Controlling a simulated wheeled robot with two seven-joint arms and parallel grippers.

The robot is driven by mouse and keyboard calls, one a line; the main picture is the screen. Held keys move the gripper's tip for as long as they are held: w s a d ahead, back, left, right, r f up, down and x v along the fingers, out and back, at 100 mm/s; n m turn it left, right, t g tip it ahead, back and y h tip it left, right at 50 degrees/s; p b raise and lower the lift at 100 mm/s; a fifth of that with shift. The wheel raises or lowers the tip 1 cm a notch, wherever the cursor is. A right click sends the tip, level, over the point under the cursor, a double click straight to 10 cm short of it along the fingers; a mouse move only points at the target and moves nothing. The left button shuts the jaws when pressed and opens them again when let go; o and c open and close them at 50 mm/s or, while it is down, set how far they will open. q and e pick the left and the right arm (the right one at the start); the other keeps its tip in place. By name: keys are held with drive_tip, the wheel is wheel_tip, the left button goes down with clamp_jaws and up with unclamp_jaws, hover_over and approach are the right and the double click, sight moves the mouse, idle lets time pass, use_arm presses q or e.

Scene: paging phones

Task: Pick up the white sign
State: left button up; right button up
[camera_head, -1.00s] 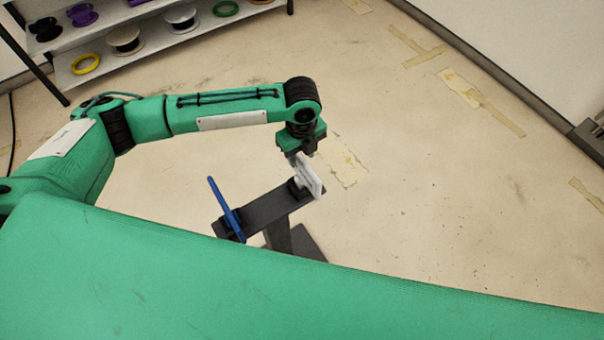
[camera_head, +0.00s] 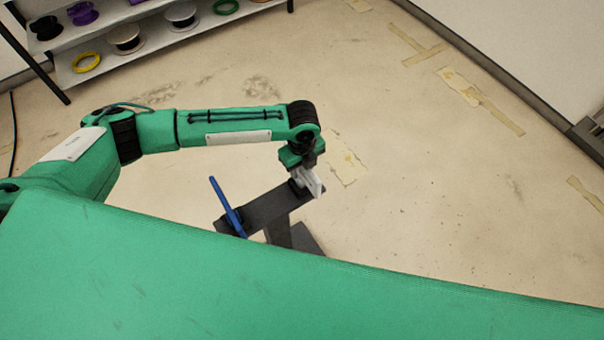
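The white sign (camera_head: 312,184) stands upright, slightly tilted, at the right end of a dark narrow stand (camera_head: 270,208). A blue sign (camera_head: 228,206) stands at the stand's left end, seen nearly edge-on. My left gripper (camera_head: 302,175) points down right at the top of the white sign, with its fingertips overlapping it. The fingers are small and partly hidden by the sign, so I cannot tell whether they are closed on it. My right gripper is not in view.
A shelf (camera_head: 150,40) with several coloured spools stands at the back left. My own green body fills the foreground and hides the stand's lower part. The floor (camera_head: 440,220) to the right is clear, with tape patches, up to the white wall.

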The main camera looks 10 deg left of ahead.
use_arm(q)
drive_tip(key=shift+f, duration=0.1)
drive_tip(key=shift+c, duration=0.2)
clamp_jaws()
idle(0.4)
